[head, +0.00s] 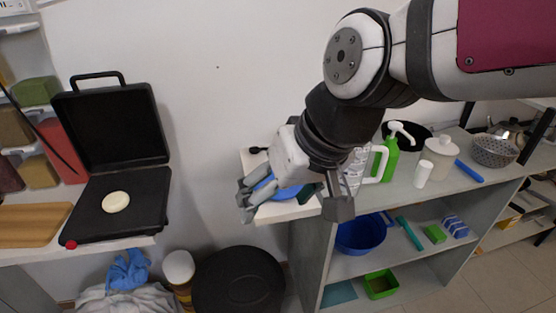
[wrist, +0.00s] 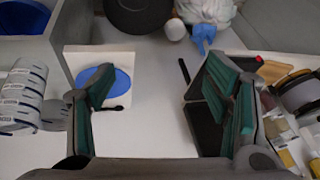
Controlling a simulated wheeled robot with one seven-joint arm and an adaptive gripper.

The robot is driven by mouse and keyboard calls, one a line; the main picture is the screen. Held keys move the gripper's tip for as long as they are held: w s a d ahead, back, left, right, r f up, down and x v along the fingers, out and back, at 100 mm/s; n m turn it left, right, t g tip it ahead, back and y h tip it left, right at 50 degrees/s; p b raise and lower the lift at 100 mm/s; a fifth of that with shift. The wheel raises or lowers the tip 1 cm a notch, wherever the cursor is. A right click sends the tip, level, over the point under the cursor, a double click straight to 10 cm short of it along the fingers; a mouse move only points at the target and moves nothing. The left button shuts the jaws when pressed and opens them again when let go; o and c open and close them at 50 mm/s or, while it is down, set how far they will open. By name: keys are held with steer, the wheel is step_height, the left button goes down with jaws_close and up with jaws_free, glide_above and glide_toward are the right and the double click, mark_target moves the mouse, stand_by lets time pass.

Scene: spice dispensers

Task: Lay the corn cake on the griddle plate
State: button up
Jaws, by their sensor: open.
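The corn cake (head: 116,201) is a pale round disc lying flat on the black griddle plate (head: 146,205) at the left of the head view. The griddle's black lid (head: 112,127) stands open behind it. My gripper (head: 293,205) is open and empty, with its fingers spread wide, well to the right of the griddle and apart from the cake. In the wrist view my gripper (wrist: 160,108) shows both green-padded fingers apart. The griddle plate (wrist: 204,128) is partly hidden there by the right finger, and I cannot see the cake.
A blue plate (wrist: 112,82) on a white board (wrist: 76,59) lies near my gripper. A wooden board (head: 30,224) is left of the griddle. A green pump bottle (head: 389,160) and a white canister (head: 438,158) stand on the right counter. A black bin (head: 238,282) is below, between the counters.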

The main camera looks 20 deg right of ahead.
steer(key=s+d+g+h, duration=0.1)
steer(key=s+d+h, duration=0.1)
steer(key=s+d, duration=0.5)
steer(key=s, duration=0.3)
steer(key=shift+s+d+f+m+g+h, duration=0.25)
steer(key=shift+s+f+m+g+h, duration=0.05)
steer(key=shift+s+f+m, duration=0.1)
step_height(320, 180, up, 6)
steer(key=t+p, duration=0.1)
steer(key=p, duration=0.4)
steer(key=shift+r, duration=0.2)
steer(key=shift+w, duration=0.15)
steer(key=shift+c, duration=0.5)
